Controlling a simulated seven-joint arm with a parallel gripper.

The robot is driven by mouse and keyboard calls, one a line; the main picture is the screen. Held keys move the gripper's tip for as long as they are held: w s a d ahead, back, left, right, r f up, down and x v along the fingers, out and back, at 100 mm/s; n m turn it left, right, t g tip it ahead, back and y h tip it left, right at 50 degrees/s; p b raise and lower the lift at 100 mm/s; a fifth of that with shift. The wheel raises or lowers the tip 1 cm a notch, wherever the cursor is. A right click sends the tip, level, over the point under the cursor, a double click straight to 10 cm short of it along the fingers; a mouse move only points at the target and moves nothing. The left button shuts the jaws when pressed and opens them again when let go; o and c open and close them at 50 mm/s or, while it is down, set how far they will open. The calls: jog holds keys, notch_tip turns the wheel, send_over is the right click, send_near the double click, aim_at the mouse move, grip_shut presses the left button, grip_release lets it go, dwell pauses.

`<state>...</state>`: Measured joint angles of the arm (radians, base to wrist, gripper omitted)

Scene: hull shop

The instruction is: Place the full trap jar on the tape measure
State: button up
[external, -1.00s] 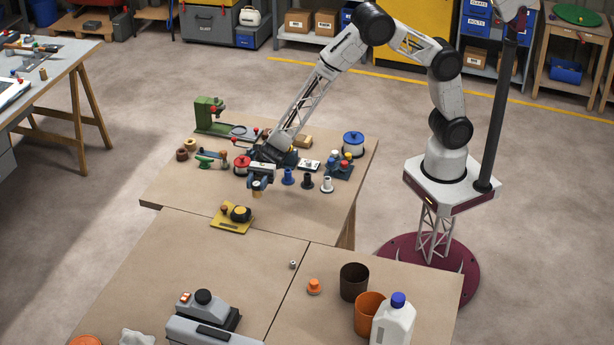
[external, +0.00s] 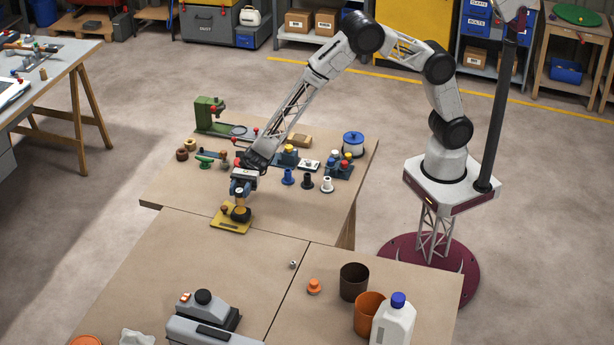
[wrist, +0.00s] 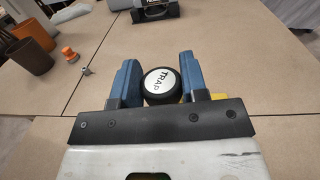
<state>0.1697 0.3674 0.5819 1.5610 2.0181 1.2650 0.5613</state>
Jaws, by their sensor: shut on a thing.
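The trap jar shows in the wrist view as a black-rimmed round top with a white "TRAP" label (wrist: 160,86). My gripper (wrist: 158,72) is shut on it, a blue finger on each side. In the external view the amber jar (external: 239,197) hangs below my gripper (external: 240,192), roughly upright. Just under it is a dark round thing (external: 241,215), apparently the tape measure, on a yellow plate (external: 228,226). I cannot tell whether the jar touches it. In the wrist view only a sliver of yellow shows behind the right finger; the jar hides the rest.
A brown knob (external: 224,210) stands on the plate close to the left. Several spools and small parts, including a blue one (external: 288,177), stand behind to the right. A green machine (external: 208,112) is at the back left. The table front of the plate is mostly clear.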

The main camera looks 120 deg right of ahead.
aim_at(240, 198)
jog(key=shift+f, duration=1.65)
jog(key=shift+f, duration=0.1)
jog(key=o, duration=0.9)
jog(key=shift+o, duration=0.2)
jog(key=v, duration=1.2)
jog(key=shift+s+a+r, duration=0.1)
jog(key=shift+r, duration=0.1)
